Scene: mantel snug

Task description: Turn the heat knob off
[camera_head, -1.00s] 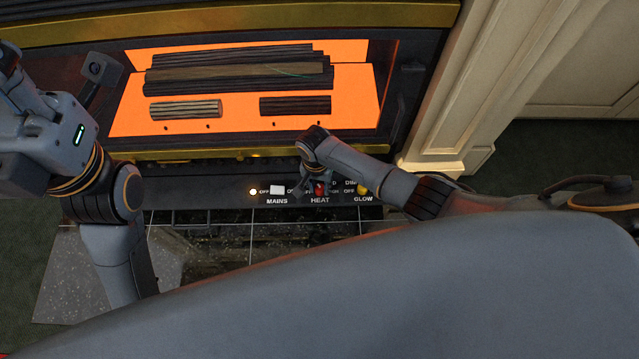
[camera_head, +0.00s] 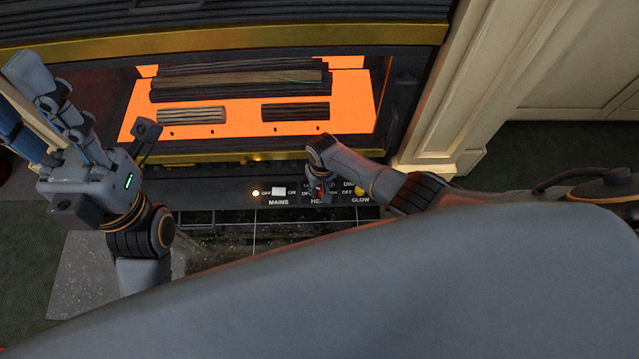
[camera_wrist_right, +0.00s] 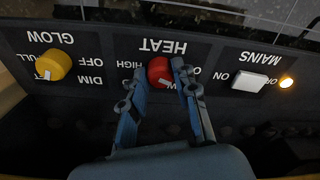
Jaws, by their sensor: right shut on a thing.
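The red heat knob (camera_wrist_right: 159,70) sits on the dark control panel under the word HEAT, which is upside down in the right wrist view. A pale mark shows at its lower right edge in that view, by a partly hidden label; HIGH is at its left. My right gripper (camera_wrist_right: 160,86) has its two fingers on either side of the knob and is shut on it. In the head view the right gripper (camera_head: 319,192) hides much of the knob. My left gripper (camera_head: 50,105) is raised at the left, away from the panel; its jaws are unclear.
The white MAINS switch (camera_head: 278,191) stands left of the knob, beside a lit amber lamp (camera_head: 256,193). The yellow GLOW knob (camera_wrist_right: 54,65) is on the other side. The fire bed (camera_head: 350,110) glows orange behind. A cream pillar (camera_head: 440,130) stands at the right.

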